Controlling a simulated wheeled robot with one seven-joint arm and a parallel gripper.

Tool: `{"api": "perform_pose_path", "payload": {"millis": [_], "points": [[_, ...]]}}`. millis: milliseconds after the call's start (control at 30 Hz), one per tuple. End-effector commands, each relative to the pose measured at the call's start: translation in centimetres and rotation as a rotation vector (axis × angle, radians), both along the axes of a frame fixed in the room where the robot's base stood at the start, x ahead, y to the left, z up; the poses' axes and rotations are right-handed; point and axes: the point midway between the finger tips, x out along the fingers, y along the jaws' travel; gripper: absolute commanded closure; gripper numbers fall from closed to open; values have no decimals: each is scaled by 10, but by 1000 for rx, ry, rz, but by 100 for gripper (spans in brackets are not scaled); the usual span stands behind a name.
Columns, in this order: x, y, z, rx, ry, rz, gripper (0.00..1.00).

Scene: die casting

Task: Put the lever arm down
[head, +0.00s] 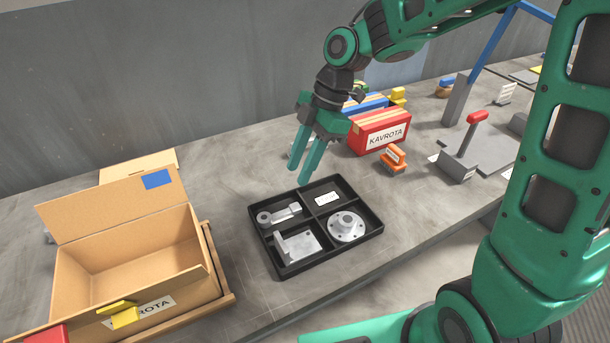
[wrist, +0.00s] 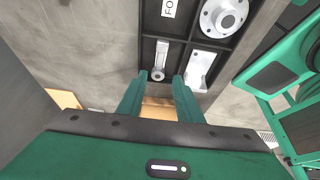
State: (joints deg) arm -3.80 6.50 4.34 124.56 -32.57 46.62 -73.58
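The lever arm (head: 280,214), a grey metal bar with a ring at one end, lies in the back-left compartment of the black divided tray (head: 282,274). In the wrist view the lever arm (wrist: 160,62) shows just beyond the fingertips. My gripper (head: 298,176) is above and behind the tray, fingers pointing down. Its two green fingers are apart with nothing held between them; the gap also shows in the wrist view (wrist: 160,76). The gripper does not touch the lever arm.
The tray also holds an angled bracket (head: 300,246), a round flange (head: 346,227) and a white label card (head: 327,198). An open cardboard box (head: 125,237) stands left. A red box (head: 379,132) and orange stamp-like item (head: 393,159) stand behind right. Bare table lies behind the tray.

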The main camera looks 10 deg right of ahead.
Motion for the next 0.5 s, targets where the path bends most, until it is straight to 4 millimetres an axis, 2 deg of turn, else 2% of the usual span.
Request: {"api": "perform_pose_path", "payload": {"millis": [267, 333, 433, 500], "points": [[0, -2, 3, -2, 1, -5, 68], [-1, -10, 4, -15, 6, -42, 68], [-4, -40, 7, -67, 29, -201, 68], [-12, -75, 12, -122, 57, -394, 68]]}}
